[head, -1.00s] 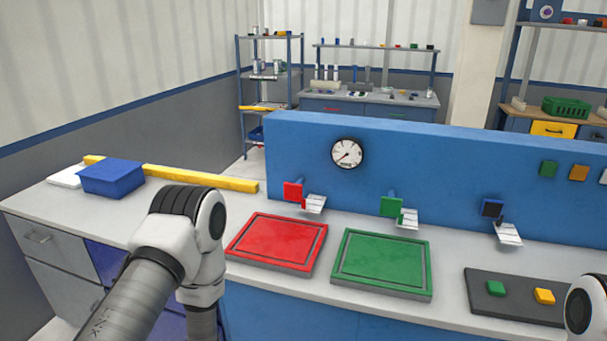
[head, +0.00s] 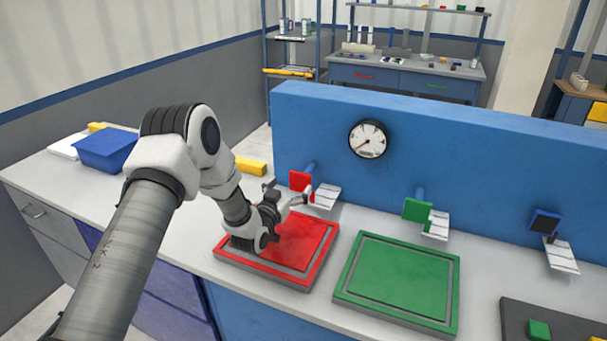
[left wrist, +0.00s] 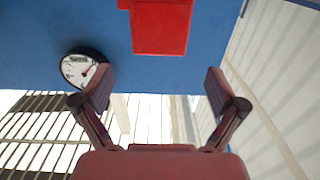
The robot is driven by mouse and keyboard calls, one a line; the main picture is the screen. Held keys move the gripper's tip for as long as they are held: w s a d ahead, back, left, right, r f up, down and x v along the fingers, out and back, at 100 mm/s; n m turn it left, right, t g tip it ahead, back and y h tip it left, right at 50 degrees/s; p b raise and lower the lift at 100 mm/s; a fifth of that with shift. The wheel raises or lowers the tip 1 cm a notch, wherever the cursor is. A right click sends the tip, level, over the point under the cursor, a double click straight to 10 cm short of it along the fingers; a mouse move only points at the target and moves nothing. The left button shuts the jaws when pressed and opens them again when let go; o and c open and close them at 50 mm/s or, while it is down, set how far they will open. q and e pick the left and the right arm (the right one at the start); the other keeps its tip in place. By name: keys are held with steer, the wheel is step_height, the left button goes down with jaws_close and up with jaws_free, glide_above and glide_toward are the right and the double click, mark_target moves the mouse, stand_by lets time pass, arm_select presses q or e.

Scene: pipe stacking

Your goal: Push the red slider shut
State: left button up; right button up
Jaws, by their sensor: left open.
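The red slider (head: 300,181) is a red block at the blue panel, with a blue rod behind it and a pale striped plate beside it. In the left wrist view the red block (left wrist: 160,25) shows at the top, beyond my fingers. My left gripper (head: 297,198) reaches over the red tray, with its fingers just in front of the red slider. In the left wrist view the fingers of my left gripper (left wrist: 160,84) are spread, with nothing between them. I cannot tell whether it touches the slider. My right gripper is out of view.
The blue panel (head: 450,135) carries a gauge (head: 368,139), a green slider (head: 417,209) and a dark blue slider (head: 545,221). The red tray (head: 320,250) lies under my left gripper. A green tray (head: 400,280) lies beside it. A blue bin (head: 104,152) stands left.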

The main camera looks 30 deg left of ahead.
mark_target(299, 176)
arm_select(q)
steer(key=w, duration=0.6)
steer(key=shift+w+a+f+p, duration=0.15)
steer(key=shift+w+p, duration=0.2)
steer(key=shift+p, duration=0.05)
steer(key=shift+s, duration=0.1)
